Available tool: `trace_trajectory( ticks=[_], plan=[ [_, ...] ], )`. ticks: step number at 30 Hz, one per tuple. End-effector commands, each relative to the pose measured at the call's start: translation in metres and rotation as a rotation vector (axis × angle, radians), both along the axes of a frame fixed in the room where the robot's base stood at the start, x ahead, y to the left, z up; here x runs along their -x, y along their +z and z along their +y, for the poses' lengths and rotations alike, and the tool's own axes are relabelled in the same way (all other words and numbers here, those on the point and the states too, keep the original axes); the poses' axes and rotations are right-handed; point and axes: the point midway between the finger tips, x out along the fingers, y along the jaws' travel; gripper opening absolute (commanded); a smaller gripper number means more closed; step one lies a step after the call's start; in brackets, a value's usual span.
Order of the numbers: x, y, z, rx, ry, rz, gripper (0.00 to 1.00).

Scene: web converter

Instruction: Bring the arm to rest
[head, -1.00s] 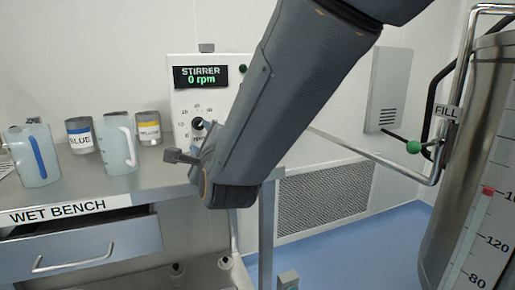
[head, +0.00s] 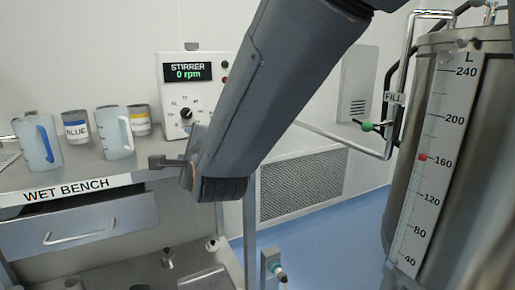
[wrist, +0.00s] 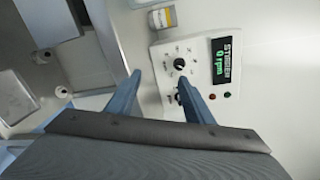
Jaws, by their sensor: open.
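My arm (head: 270,95) slants down across the middle of the head view, from the top right to a bent joint in front of the wet bench (head: 100,184). My gripper (wrist: 160,82) shows its two blue fingers apart in the wrist view, with nothing between them. They point towards the stirrer box (wrist: 200,65), whose display reads 0 rpm; I cannot tell the distance. In the head view the arm hides most of the gripper and covers part of the stirrer box (head: 186,105).
Two jugs (head: 38,146) (head: 114,135), a blue-labelled can (head: 75,128) and a yellow-labelled can (head: 139,120) stand on the bench. The drawer (head: 85,228) below looks slightly open. A steel tank (head: 410,120) with a level scale stands at right. Blue floor (head: 340,235) lies between.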

Motion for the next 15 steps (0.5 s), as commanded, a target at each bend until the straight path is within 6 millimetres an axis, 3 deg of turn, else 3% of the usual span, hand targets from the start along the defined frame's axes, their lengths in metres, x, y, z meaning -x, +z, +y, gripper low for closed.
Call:
trace_trajectory(
  ticks=[8, 15],
  plan=[
    [0.006, -0.034, -0.035, 0.299, 0.051, 0.061, 0.47],
    [0.036, -0.084, -0.095, 0.724, 0.215, 0.161, 0.47]
  ],
)
